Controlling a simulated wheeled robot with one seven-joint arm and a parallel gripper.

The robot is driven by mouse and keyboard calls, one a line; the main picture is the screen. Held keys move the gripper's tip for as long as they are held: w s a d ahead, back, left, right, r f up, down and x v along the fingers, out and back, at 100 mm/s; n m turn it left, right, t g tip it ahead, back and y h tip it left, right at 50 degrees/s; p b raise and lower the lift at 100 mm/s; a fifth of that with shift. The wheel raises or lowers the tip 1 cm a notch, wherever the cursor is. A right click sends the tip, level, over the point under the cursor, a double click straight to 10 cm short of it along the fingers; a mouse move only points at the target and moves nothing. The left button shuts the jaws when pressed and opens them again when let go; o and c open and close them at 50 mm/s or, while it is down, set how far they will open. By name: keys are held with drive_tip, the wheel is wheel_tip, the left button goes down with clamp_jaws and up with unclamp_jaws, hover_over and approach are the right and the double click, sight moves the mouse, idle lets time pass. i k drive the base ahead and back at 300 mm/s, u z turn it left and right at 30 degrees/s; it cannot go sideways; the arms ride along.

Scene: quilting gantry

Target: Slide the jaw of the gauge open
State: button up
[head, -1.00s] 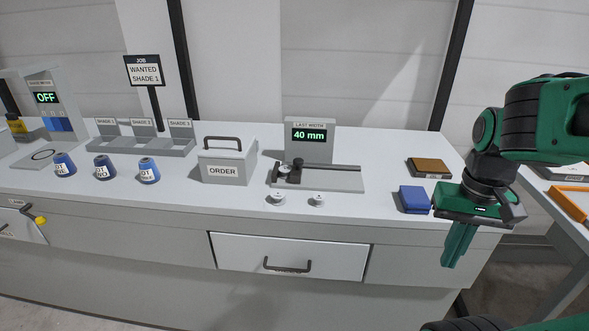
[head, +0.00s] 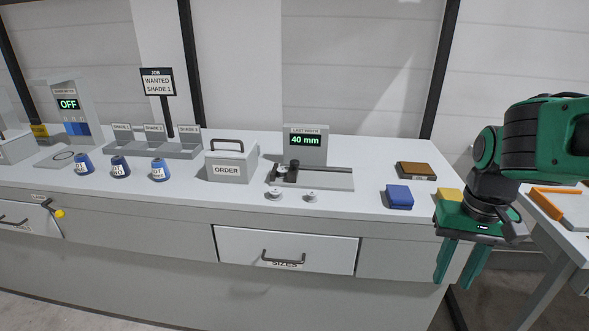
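The gauge (head: 325,181) stands on the bench at the middle: a grey base with a dark rail, under a panel (head: 306,152) reading "LAST WIDTH 40 mm". Its dark jaw (head: 293,168) is at the left end of the rail, close to a small round piece. How wide the jaw stands is too small to tell. My gripper (head: 452,284) hangs at the bench's front right edge, well to the right of the gauge. Its two green fingers point down, apart, with nothing between them.
Two small pale discs (head: 274,194) lie in front of the gauge, and the ORDER box (head: 229,170) stands left of it. Blue (head: 399,197), yellow (head: 448,195) and brown (head: 416,170) blocks lie between the gauge and my arm. A closed drawer (head: 286,250) is below.

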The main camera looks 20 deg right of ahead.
sight(293, 173)
drive_tip(key=u, duration=0.4)
drive_tip(key=i, duration=1)
drive_tip(key=z, duration=0.55)
